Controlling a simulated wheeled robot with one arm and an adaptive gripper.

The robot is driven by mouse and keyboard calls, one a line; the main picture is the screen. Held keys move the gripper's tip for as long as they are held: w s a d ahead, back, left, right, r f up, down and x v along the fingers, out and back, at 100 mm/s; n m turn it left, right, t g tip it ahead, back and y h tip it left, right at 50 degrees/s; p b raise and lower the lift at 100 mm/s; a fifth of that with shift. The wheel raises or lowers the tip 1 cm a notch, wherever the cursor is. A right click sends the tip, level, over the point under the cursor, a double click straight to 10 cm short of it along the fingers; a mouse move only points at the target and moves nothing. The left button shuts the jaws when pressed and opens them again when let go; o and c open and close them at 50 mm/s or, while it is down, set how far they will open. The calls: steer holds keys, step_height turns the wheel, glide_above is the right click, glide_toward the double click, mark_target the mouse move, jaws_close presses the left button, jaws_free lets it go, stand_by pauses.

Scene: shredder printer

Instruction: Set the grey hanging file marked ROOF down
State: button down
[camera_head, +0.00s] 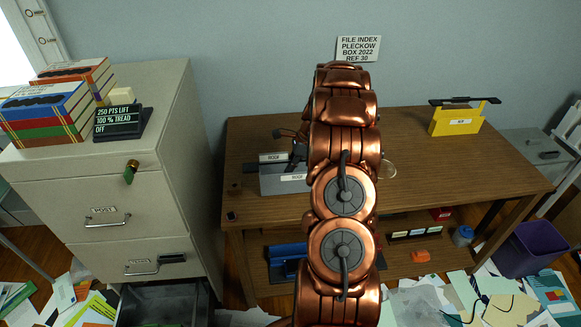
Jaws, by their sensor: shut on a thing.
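The grey hanging file marked ROOF (282,183) is on the left part of the wooden desk's top, with a dark bar along its upper edge and white ROOF labels. My gripper (298,158) is shut on the file near its upper right side. My copper arm rises in front and hides part of the desk and the file's right end. I cannot tell whether the file's underside touches the desk top (420,165).
A yellow hanging file (455,122) stands at the desk's back right. A grey filing cabinet (110,190) with books and a small sign (122,120) on top stands left, its lower drawer (165,305) open. Papers litter the floor. A purple bin (533,250) stands right.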

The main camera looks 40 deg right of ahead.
steer(key=shift+f, duration=0.55)
steer(key=c, duration=1.3)
jaws_free()
steer(key=shift+f, duration=0.15)
